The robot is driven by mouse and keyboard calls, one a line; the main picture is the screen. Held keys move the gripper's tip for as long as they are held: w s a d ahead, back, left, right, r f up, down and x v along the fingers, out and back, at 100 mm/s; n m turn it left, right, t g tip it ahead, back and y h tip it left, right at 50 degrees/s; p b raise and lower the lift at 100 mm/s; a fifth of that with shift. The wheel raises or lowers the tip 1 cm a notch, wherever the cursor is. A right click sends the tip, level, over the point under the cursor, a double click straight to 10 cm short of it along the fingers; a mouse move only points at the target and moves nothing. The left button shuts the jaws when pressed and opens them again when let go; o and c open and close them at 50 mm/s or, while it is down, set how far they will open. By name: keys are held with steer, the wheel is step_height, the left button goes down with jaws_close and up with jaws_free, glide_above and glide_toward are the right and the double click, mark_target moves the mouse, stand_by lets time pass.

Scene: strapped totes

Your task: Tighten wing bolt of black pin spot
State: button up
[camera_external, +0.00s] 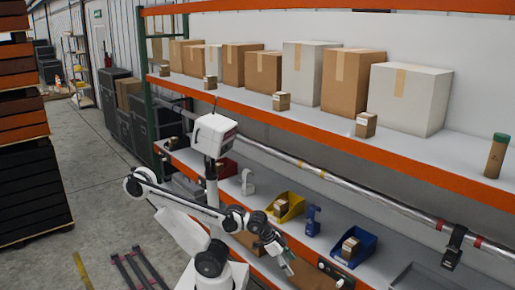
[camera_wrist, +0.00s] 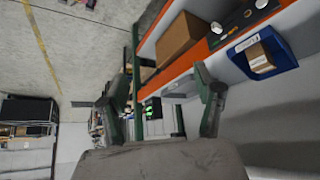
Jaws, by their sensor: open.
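A black fixture (camera_external: 454,244), which looks like the pin spot, hangs from the silver pipe (camera_external: 378,203) at the right of the external view. Its wing bolt is too small to make out. My gripper (camera_external: 288,268) is at the front edge of the lower shelf, well left of and below the fixture, touching nothing that I can see. In the wrist view my gripper (camera_wrist: 163,97) has its two fingers spread wide, with nothing held between them. The fixture cannot be made out in the wrist view.
A blue bin (camera_external: 368,248) with a small box stands right of my gripper; it also shows in the wrist view (camera_wrist: 286,60). A yellow bin (camera_external: 294,203) and a blue clamp-like item (camera_external: 312,222) stand behind. The orange shelf beam (camera_external: 330,129) runs above the pipe.

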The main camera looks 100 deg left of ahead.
steer(key=shift+r, duration=0.1)
steer(key=shift+c, duration=0.6)
steer(key=w+r+n+y+p, duration=0.15)
steer(key=w+r, duration=0.35)
steer(key=w, duration=0.5)
steer(key=w+a+r+n+y+p, duration=0.1)
steer(key=w+r+y+p, duration=0.15)
steer(key=w+r, duration=0.45)
steer(key=w+r+n+y+p, duration=0.1)
steer(key=w+r+n+y, duration=0.2)
steer(key=w, duration=0.9)
steer(key=n+t+y+p, duration=0.4)
steer(key=n+y+p, duration=0.1)
steer(key=y+p, duration=0.2)
glide_toward(451, 250)
steer(key=x, duration=1)
steer(key=shift+f, duration=0.1)
steer(key=shift+c, duration=0.5)
steer(key=c, duration=1)
steer(key=shift+c, duration=0.3)
